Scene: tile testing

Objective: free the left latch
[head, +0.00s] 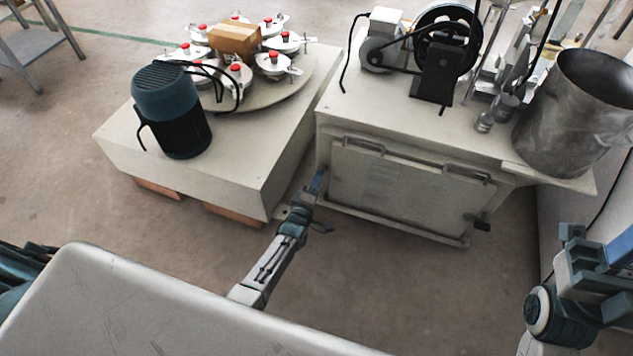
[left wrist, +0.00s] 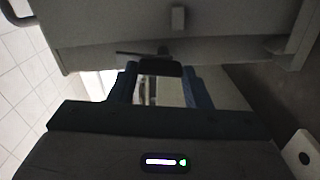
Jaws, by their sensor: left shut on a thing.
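The pale machine cabinet (head: 395,190) has a front panel with two handles at its top. My left gripper (head: 318,182) is at the panel's left side, low in front of the cabinet. In the left wrist view my left gripper (left wrist: 161,80) has its blue fingers on either side of the dark left latch (left wrist: 160,67) and is shut on it. The latch is hidden behind the gripper in the head view. The dark right latch (head: 482,224) shows at the panel's lower right. My right arm is at the right edge; I cannot make out its fingertips.
A low pale platform (head: 230,168) with a blue motor (head: 172,110), a round plate of lidded pots and a cardboard box (head: 235,40) stands close to the left. A metal bucket (head: 580,110) stands on the cabinet's right.

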